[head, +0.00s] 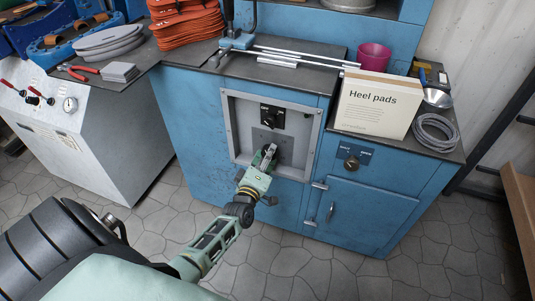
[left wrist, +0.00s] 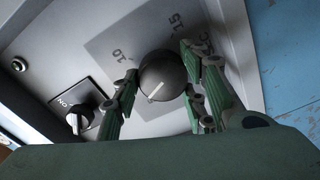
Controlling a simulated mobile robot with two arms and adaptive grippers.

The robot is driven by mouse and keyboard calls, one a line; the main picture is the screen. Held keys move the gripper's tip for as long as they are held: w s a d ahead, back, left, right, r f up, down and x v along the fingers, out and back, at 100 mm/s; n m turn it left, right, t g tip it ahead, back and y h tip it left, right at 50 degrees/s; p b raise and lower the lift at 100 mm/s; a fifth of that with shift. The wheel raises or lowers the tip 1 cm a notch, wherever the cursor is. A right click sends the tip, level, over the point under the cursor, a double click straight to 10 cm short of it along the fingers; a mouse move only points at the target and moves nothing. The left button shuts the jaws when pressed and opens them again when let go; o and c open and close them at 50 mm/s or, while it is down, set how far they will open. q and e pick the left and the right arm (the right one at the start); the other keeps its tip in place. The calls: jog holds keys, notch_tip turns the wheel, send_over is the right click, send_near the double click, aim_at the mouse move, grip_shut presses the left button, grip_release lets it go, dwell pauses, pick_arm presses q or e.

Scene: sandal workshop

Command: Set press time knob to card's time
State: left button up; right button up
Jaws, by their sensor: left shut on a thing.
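The press time knob (left wrist: 163,76) is round and dark with a white pointer line. In the left wrist view it sits on a grey plate marked 10, 15 and SEC. Its pointer slants to the lower left, away from the 10 and the 15. My left gripper (left wrist: 155,88) has its fingers on both sides of the knob and is shut on it. In the head view my left gripper (head: 267,152) covers most of the knob. My right gripper is not in view.
A black switch (head: 272,117) is above on the same recessed panel; it also shows in the wrist view (left wrist: 78,118), marked ON. Another dark knob (head: 352,163) is on the blue cabinet to the right. Metal rods, a magenta cup (head: 374,57) and coiled cable (head: 435,132) lie on top.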

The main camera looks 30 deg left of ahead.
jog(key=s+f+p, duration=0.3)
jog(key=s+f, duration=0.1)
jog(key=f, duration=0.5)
pick_arm(q)
jog(key=shift+d+f+m+b, duration=0.15)
jog(key=shift+m+b, duration=0.5)
jog(key=shift+m, duration=4.65)
jog(key=shift+a+f+m+b, duration=0.15)
jog(key=shift+m+b, duration=0.5)
jog(key=shift+m, duration=4.65)
jog(key=shift+d+f+m+b, duration=0.2)
jog(key=shift+m+b, duration=0.45)
jog(key=shift+m, duration=4.65)
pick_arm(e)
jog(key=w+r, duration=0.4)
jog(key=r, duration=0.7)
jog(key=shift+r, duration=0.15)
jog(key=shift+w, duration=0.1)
pick_arm(q)
jog(key=o, duration=1.1)
jog(key=shift+a, duration=0.1)
